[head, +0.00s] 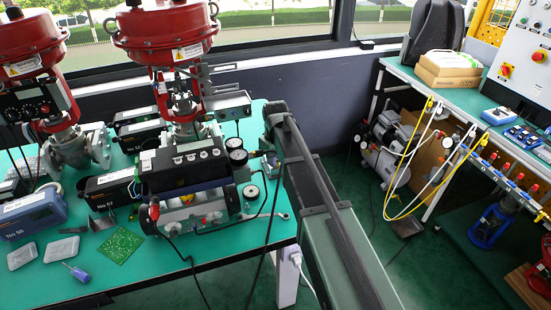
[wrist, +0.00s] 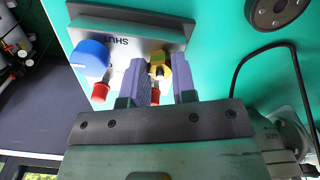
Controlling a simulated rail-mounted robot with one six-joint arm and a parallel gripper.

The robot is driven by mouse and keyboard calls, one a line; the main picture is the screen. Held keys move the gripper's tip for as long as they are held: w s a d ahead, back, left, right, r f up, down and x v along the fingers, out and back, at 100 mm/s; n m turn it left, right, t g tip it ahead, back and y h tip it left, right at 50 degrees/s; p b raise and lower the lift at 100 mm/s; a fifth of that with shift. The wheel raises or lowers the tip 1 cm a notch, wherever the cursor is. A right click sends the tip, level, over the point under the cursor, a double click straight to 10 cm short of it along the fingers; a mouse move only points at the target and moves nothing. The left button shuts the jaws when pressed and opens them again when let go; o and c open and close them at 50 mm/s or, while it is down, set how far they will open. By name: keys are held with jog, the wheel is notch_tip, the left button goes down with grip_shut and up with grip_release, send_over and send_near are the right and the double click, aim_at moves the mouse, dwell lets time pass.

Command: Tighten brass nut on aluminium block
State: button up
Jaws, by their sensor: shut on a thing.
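In the wrist view the aluminium block (wrist: 125,42) sits on the green bench top, with dark lettering on its face. The brass nut (wrist: 158,71) is on its front side, between the two purple fingers of my gripper (wrist: 160,64). The fingers are shut on the nut, one on each side. A red-tipped fitting (wrist: 155,97) shows below the nut, between the fingers. In the head view my arm comes in from the lower right and hides the nut and fingertips.
A blue cap (wrist: 90,57) and a red cap (wrist: 101,92) stand close left of my gripper. A round dark disc (wrist: 277,10) and a black cable lie to the right. In the head view, the positioner (head: 184,168) and a wrench (head: 262,217) are left of my arm.

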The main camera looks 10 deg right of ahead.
jog(key=m, duration=0.7)
dwell(0.5)
jog(key=o, duration=0.9)
notch_tip(320, 180, up, 11)
jog(key=p, duration=1)
jog(key=shift+f+p, duration=0.1)
jog(key=shift+p, duration=0.3)
